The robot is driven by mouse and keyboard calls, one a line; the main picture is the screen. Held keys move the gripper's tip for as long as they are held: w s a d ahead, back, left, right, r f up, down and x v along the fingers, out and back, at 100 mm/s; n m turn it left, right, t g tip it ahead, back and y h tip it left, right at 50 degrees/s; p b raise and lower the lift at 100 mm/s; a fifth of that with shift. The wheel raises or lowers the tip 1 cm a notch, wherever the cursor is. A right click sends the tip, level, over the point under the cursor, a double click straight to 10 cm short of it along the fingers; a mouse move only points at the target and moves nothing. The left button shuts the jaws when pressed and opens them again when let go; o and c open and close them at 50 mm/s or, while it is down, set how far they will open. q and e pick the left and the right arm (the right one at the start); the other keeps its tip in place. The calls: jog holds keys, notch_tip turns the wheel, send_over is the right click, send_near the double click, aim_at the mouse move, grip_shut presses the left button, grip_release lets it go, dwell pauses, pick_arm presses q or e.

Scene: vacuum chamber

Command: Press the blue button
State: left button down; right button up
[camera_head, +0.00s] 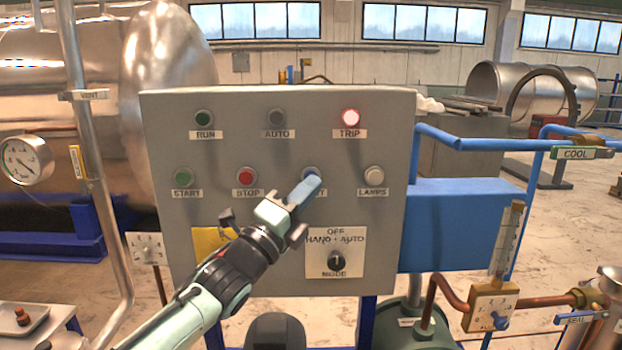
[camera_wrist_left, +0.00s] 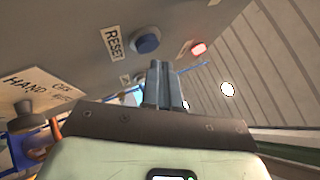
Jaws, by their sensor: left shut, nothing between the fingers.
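The blue button (camera_head: 311,171) is on the grey control panel (camera_head: 290,215), in the middle row between the red STOP button (camera_head: 246,176) and the LAMPS button (camera_head: 373,175). My left gripper (camera_head: 313,184) covers most of it and its label in the head view. In the left wrist view the blue button (camera_wrist_left: 146,41) shows whole beside its RESET label (camera_wrist_left: 113,42). The left gripper's fingers (camera_wrist_left: 162,70) are shut and empty, their tips close to the button with a small gap in that picture. I cannot tell the exact depth. My right gripper is not in view.
A black MODE knob (camera_head: 336,260) sticks out below the button. The TRIP lamp (camera_head: 350,117) above glows red. A green START button (camera_head: 182,177) is at the panel's left. Blue pipes (camera_head: 480,144) and a blue box (camera_head: 460,225) stand to the right.

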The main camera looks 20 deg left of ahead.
pick_arm(q)
jog(key=shift+w, duration=0.1)
dwell(0.7)
jog(key=shift+w+a, duration=0.15)
jog(key=shift+w, duration=0.2)
jog(key=shift+w+a+p, duration=0.15)
jog(key=shift+w+p, duration=0.25)
dwell(0.8)
jog(key=shift+s+d+b, duration=0.25)
jog(key=shift+s+b, duration=0.45)
jog(key=shift+s, duration=0.2)
